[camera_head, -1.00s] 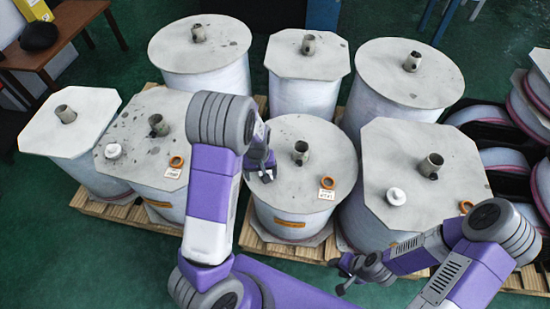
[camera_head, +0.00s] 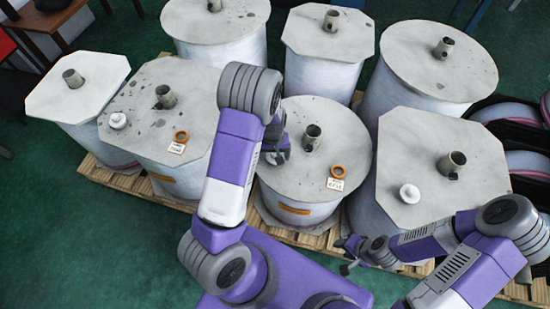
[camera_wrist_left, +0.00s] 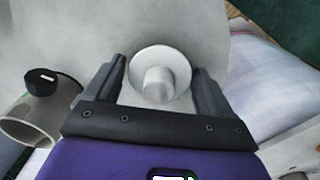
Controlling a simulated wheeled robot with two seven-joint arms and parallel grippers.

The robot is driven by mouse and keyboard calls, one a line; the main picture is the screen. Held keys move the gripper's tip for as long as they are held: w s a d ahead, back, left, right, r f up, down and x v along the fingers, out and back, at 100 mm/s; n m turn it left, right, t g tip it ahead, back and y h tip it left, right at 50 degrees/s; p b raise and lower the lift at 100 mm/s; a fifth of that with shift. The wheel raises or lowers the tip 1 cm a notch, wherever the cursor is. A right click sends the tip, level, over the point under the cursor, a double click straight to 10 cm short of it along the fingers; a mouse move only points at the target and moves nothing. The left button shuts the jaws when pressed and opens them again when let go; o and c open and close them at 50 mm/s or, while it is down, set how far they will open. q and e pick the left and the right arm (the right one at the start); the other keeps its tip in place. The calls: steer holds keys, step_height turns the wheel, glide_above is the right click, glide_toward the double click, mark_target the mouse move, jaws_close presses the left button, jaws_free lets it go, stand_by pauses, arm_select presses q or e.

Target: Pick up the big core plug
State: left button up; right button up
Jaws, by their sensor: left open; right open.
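A white core plug with a round flange and raised knob (camera_wrist_left: 158,80) stands between the open fingers of my left gripper (camera_wrist_left: 160,88) in the left wrist view. The fingers flank its flange, with no clear grip on it. In the head view my left gripper (camera_head: 277,155) is over the front middle round roll (camera_head: 325,185), and this plug is hidden there. Other white plugs lie on the front left roll (camera_head: 118,121) and the front right roll (camera_head: 409,193). I cannot tell by size which is the big one. My right gripper (camera_head: 347,258) is open and empty, low in front of the pallet.
Metal core stubs stand up from the rolls, one beside the left gripper (camera_wrist_left: 38,118). The rolls stand close together on wooden pallets (camera_head: 310,232). Green floor is clear at front left.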

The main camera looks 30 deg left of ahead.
arm_select(q)
steer(key=shift+r, duration=0.1)
steer(key=shift+c, duration=0.3)
steer(key=c, duration=0.8)
